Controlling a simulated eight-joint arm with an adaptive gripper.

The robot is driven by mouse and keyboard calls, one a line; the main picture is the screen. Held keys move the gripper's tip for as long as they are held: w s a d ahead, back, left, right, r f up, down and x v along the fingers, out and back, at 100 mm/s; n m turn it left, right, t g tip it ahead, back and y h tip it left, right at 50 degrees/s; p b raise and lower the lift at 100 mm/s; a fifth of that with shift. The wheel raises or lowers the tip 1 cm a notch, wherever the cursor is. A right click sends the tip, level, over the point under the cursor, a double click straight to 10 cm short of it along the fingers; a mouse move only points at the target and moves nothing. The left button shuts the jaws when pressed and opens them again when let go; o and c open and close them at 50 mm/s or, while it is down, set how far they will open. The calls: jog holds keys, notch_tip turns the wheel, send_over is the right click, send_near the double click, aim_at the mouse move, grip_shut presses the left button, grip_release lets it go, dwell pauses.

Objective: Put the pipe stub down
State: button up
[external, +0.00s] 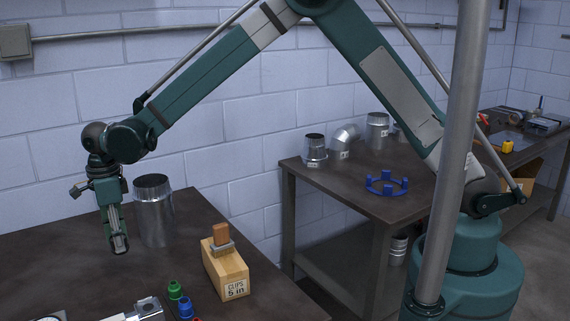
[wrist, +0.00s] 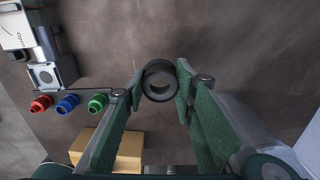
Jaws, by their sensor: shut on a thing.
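My gripper (external: 119,243) hangs pointing down above the dark table at the left in the external view. It is shut on the pipe stub (wrist: 159,97), a short dark ring seen end-on between the fingertips in the wrist view. The stub is small and hard to make out in the external view. Dark tabletop (wrist: 220,30) shows beyond it in the wrist view. I cannot tell whether the stub touches the table.
A tall metal duct (external: 154,218) stands just right of my gripper. A wooden clips box (external: 228,270) and green, blue and red fittings (wrist: 68,104) are nearby. A second table (external: 340,185) holds metal duct pieces and a blue ring (external: 386,185).

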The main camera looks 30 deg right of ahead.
jog(key=s+d, duration=0.3)
jog(key=s, duration=0.8)
jog(key=shift+s+d+n, duration=0.25)
jog(key=shift+n, duration=0.05)
jog(key=shift+f, duration=3.05)
jog(key=shift+f, duration=1.85)
jog(key=shift+f, duration=0.15)
jog(key=o, duration=0.9)
